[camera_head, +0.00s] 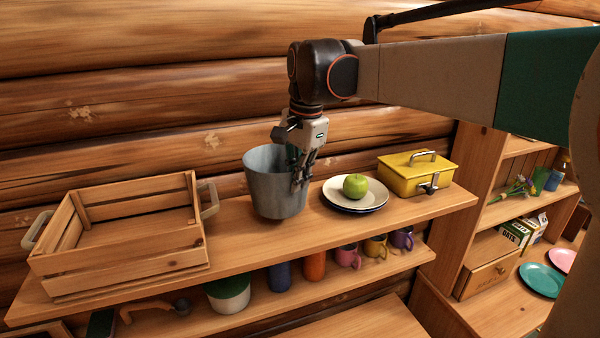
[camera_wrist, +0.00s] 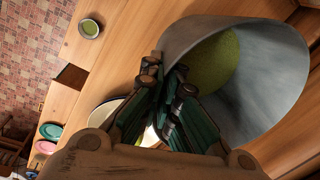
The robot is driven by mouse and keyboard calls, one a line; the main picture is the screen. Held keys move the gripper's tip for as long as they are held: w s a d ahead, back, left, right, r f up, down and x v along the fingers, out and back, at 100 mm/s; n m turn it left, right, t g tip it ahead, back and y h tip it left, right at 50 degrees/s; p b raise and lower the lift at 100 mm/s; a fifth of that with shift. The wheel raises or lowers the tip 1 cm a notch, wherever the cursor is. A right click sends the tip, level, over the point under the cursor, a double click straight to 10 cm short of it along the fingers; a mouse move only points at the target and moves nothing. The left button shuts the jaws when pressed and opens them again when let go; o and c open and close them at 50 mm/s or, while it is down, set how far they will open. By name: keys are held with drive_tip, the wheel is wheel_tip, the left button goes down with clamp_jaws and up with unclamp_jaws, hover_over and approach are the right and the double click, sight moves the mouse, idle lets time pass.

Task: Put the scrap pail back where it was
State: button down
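The scrap pail (camera_head: 275,188) is a grey metal bucket at the middle of the upper wooden shelf. It leans slightly, and I cannot tell whether its base touches the board. My gripper (camera_head: 302,178) points down at the pail's right side, its fingers closed on the rim. In the wrist view the pail (camera_wrist: 265,85) opens toward the camera, with an olive-green surface (camera_wrist: 214,62) inside. There my gripper's fingers (camera_wrist: 166,76) straddle the pail's wall, one inside and one outside.
Right of the pail are a plate (camera_head: 335,192) with a green apple (camera_head: 355,186) and a yellow box (camera_head: 415,174). A wooden crate (camera_head: 125,262) stands left. Mugs (camera_head: 376,246) and jars line the lower shelf. Some bare board lies between crate and pail.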

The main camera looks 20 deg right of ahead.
drive_tip(key=shift+f+p, duration=0.3)
drive_tip(key=shift+f, duration=1.8)
drive_tip(key=c, duration=1.8)
unclamp_jaws()
wheel_tip(320, 180, up, 12)
drive_tip(key=s+b, duration=0.2)
drive_tip(key=s+a+f+n+t, duration=0.2)
drive_tip(key=s+f+n+t, duration=0.3)
drive_tip(key=s+f+n, duration=0.8)
drive_tip(key=s+f, duration=0.6)
drive_tip(key=f, duration=0.1)
drive_tip(key=shift+a+f+t+h, duration=0.15)
drive_tip(key=shift+t+h, duration=0.15)
drive_tip(key=shift+t, duration=0.1)
